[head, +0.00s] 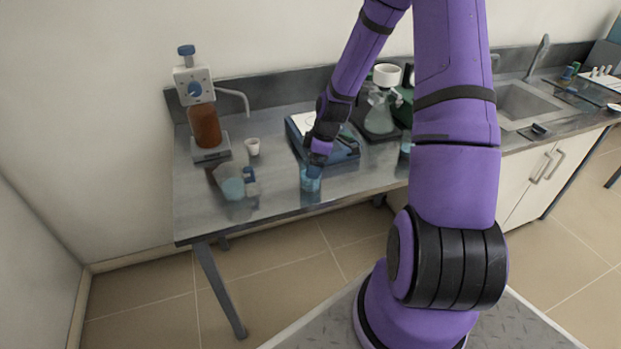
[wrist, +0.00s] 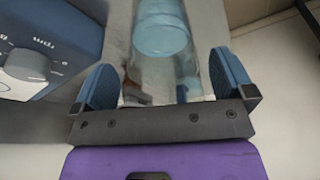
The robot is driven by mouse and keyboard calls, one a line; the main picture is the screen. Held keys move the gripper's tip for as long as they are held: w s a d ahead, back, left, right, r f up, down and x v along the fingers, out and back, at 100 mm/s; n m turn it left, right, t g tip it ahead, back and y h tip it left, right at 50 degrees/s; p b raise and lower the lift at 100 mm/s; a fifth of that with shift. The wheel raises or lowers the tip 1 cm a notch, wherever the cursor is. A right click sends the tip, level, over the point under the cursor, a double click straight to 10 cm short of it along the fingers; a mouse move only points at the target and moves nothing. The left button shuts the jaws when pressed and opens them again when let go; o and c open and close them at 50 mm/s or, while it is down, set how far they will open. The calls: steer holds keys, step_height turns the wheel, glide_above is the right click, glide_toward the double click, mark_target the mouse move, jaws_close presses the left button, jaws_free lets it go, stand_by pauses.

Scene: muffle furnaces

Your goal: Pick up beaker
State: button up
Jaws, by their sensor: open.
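A clear beaker with light blue contents (head: 311,181) stands on the grey metal table near its front edge. In the wrist view the beaker (wrist: 162,30) shows at the top, between the lines of the two blue fingers and just beyond their tips. My gripper (head: 317,163) is over the beaker in the head view and partly covers its top. Whether a finger touches the beaker cannot be told.
A blue device with a knob (wrist: 35,60) is close to the left finger; it also shows in the head view (head: 338,150). A second beaker (head: 232,186), a small white cup (head: 253,147) and a dispenser bottle (head: 205,127) stand left. A flask (head: 379,115) stands behind right.

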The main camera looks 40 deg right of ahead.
steer(key=shift+x, duration=2.2)
steer(key=shift+a+r, duration=0.1)
steer(key=shift+a, duration=0.1)
steer(key=c, duration=1.1)
steer(key=shift+w+r, duration=0.1)
steer(key=shift+r, duration=0.05)
